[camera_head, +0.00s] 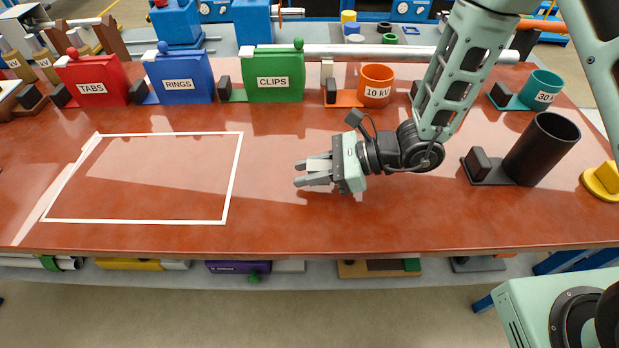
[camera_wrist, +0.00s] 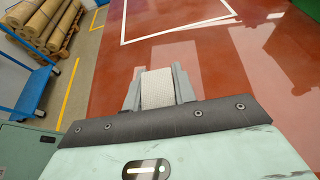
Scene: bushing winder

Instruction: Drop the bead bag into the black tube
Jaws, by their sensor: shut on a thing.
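My gripper (camera_head: 310,171) is shut on a pale grey-white thing (camera_wrist: 157,87), which looks like the bead bag; no other bag is in view. It sits between the two grey fingers, and most of it is hidden by them in the head view. The gripper points left, above the red-brown table, between the white outline and the tube. The black tube (camera_head: 541,152) stands open-topped at the table's right side, on a dark base with a black block (camera_head: 481,165) beside it. The tube is to the right of my gripper, well apart from it, and is not in the wrist view.
Red TABS (camera_head: 92,86), blue RINGS (camera_head: 180,82) and green CLIPS (camera_head: 273,82) boxes line the back. An orange cup (camera_head: 376,90) and a teal cup (camera_head: 541,94) stand further right. A yellow piece (camera_head: 601,184) lies right of the tube. The white-outlined area (camera_head: 228,187) is empty.

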